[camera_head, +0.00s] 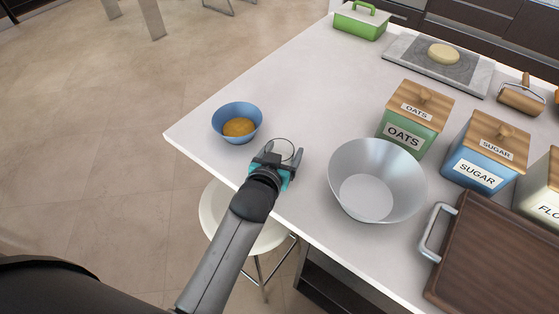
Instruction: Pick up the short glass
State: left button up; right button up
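The short glass (282,147) is clear and stands on the white counter near its front edge, right of the blue bowl. Only its round rim and upper part show clearly; my gripper hides the lower part. My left gripper (279,156) is at the glass, its two dark fingers spread apart with the glass between or just beyond them. I see no clear sign of the fingers pressing on it. My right gripper is not in view.
A blue bowl (237,123) with orange-brown content stands left of the glass. A large metal bowl (376,181) stands close on the right. Behind it are the oats canister (405,138) and sugar canister (478,174). A white stool (218,212) is below the counter edge.

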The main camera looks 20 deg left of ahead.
pick_arm(q)
grip_shut()
dwell(0.4)
jog(key=shift+r, duration=0.1)
